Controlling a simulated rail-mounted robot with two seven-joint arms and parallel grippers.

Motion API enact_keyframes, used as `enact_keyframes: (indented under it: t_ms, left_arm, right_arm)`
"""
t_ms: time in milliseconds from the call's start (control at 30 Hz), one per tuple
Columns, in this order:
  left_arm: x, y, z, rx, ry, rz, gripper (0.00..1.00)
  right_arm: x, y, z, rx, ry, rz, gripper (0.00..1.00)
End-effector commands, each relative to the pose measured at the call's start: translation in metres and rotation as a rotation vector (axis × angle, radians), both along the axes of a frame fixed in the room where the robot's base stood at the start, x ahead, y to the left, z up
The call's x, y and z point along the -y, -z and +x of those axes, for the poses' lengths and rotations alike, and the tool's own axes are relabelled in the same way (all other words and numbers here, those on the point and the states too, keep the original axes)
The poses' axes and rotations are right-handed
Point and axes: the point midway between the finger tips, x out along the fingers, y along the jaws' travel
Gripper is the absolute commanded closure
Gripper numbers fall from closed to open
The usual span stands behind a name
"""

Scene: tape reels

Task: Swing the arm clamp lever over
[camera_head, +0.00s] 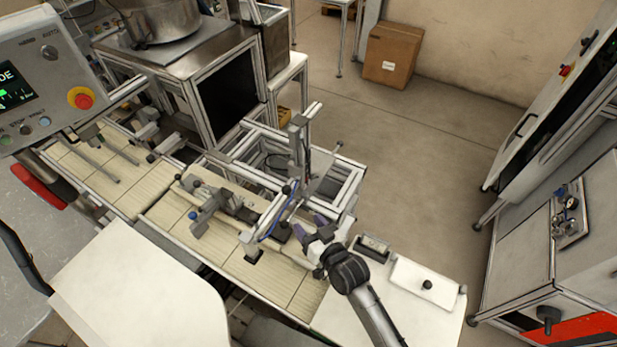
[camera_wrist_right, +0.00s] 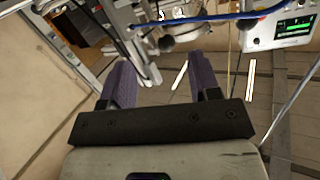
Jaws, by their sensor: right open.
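My right gripper (camera_head: 308,226) is open, with its purple fingers apart, beside the metal fixture at the right end of the bench. In the right wrist view the gripper (camera_wrist_right: 166,80) has no object clearly held between its fingers. A grey rod (camera_wrist_right: 147,62) of the fixture shows close to the left finger there; I cannot tell whether they touch. In the head view a dark knob (camera_head: 286,189) sits on the fixture, just up and left of the gripper. I cannot tell for certain which part is the arm clamp lever. My left gripper is not in view.
A blue hose (camera_head: 272,224) runs beside the gripper. An aluminium frame (camera_head: 345,187) stands behind it. A white plate with a black knob (camera_head: 428,285) lies to the right. A control panel (camera_head: 40,80) is at the left.

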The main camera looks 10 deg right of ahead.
Motion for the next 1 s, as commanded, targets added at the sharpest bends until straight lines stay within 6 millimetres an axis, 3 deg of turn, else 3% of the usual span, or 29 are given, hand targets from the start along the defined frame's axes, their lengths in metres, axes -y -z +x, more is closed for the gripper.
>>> enact_keyframes:
  t_ms: [133,367,700,1000]
  left_arm:
    - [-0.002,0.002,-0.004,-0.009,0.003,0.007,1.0]
    - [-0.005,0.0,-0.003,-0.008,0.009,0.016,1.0]
    - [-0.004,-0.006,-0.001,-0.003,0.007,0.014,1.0]
    - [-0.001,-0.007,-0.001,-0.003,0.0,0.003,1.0]
  right_arm:
    - [0.003,-0.017,0.003,0.1,0.024,0.035,0.43]
    - [-0.001,-0.025,0.017,0.139,0.033,0.037,0.43]
    - [-0.023,-0.025,0.075,0.138,0.032,0.037,0.43]
    - [-0.037,-0.024,0.114,0.137,0.033,0.035,0.43]
